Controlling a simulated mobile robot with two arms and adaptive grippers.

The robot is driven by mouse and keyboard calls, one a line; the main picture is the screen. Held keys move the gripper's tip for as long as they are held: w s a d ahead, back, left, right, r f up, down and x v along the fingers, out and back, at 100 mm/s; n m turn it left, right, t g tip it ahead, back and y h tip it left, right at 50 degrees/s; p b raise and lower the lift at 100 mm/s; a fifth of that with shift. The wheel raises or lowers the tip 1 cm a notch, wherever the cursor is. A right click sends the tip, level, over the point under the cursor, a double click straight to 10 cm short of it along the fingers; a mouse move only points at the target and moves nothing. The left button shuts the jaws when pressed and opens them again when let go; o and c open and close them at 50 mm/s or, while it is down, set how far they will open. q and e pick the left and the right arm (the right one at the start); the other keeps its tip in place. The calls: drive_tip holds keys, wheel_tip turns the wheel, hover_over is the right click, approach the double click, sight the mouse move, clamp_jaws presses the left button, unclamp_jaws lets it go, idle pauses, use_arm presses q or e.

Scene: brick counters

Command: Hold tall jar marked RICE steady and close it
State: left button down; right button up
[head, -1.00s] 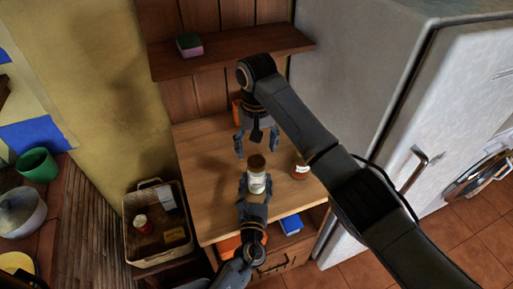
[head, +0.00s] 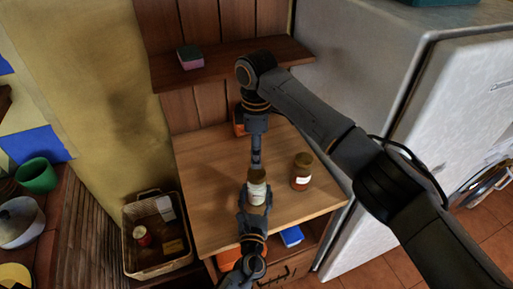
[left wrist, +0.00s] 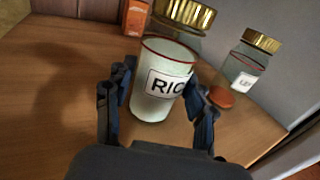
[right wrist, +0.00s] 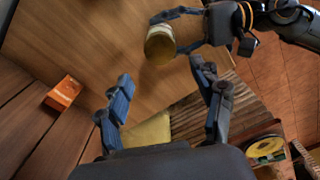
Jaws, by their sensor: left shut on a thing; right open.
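The tall RICE jar (head: 257,194) stands upright on the wooden counter, with a pale body and a label reading "RIC" in the left wrist view (left wrist: 167,84). A gold-brown lid (head: 257,176) sits at its top and also shows in the right wrist view (right wrist: 160,44); whether it is fastened I cannot tell. My left gripper (head: 256,200) is shut around the jar's body from the front. My right gripper (head: 256,163) is open and empty, just behind and above the jar, seen edge-on. Its parted fingers (right wrist: 160,72) show in the right wrist view, apart from the lid.
A second lidded jar (head: 301,172) with reddish contents stands right of the RICE jar. An orange box (head: 239,122) stands at the counter's back. A basket (head: 155,232) lies left; a fridge (head: 400,110) rises right. The counter's left part is clear.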

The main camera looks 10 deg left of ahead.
sight(256, 173)
drive_tip(key=shift+f, duration=0.1)
drive_tip(key=shift+f, duration=3.95)
drive_tip(key=c, duration=1.2)
drive_tip(key=m, duration=1.1)
drive_tip(key=shift+m, duration=0.4)
drive_tip(key=o, duration=1.3)
